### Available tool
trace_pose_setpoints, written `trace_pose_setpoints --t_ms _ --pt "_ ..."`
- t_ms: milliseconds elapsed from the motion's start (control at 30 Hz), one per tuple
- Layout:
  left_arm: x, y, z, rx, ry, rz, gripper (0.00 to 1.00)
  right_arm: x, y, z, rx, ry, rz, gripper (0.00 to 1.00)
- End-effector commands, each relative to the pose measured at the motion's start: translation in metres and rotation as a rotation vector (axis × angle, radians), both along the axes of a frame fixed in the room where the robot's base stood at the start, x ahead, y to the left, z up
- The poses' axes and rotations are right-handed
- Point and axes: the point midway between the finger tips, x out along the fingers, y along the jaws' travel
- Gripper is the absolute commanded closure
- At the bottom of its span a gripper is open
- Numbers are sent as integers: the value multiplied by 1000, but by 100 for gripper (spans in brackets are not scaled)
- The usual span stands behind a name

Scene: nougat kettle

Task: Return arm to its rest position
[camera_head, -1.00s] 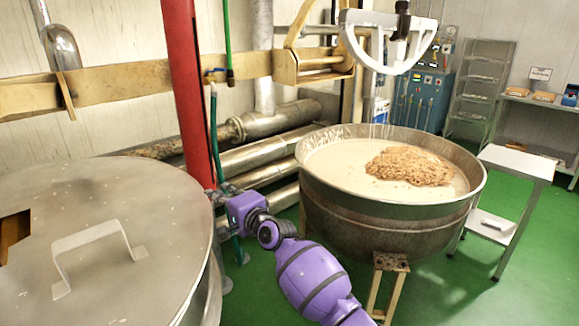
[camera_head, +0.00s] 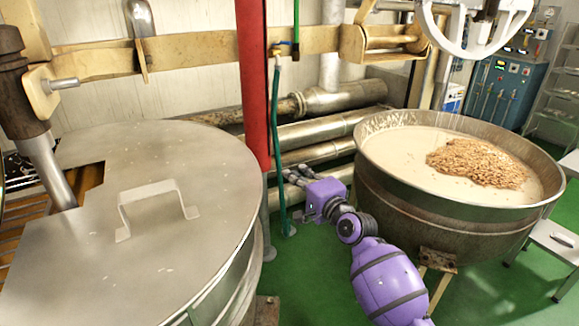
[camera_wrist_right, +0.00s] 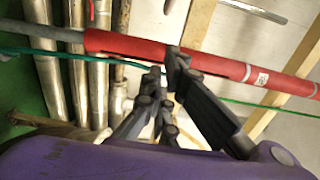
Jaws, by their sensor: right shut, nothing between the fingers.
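My right arm is purple and reaches in from the bottom right of the head view. Its gripper (camera_head: 297,178) is shut and empty, with dark fingers pointing left and away, in the gap between the red post (camera_head: 252,90) and the large steel kettle (camera_head: 440,215). In the right wrist view the dark fingers (camera_wrist_right: 163,78) are close together with nothing between them. The red post (camera_wrist_right: 220,65) crosses behind them there. My left gripper is not in view.
A round steel lid (camera_head: 95,255) with a handle (camera_head: 155,205) covers a vessel at left. The kettle holds pale mix with a heap of nuts (camera_head: 475,163). Steel pipes (camera_head: 310,135) run along the wall. Green floor (camera_head: 310,270) is clear between the vessels.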

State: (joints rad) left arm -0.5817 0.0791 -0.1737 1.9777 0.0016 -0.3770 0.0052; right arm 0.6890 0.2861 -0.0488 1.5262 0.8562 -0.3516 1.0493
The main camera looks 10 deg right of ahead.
Motion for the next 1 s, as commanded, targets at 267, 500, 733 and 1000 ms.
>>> trace_pose_setpoints --t_ms 267,500,733,1000 --pt "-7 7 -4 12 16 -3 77 -28 -14 -2 -8 0 -2 100" --pt "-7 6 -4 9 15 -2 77 -30 -14 5 -288 -125 -20 100" --pt "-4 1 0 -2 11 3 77 -81 -23 -62 -799 -213 -41 100" --pt "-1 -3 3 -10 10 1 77 -195 -48 -180 -1265 -151 30 100"
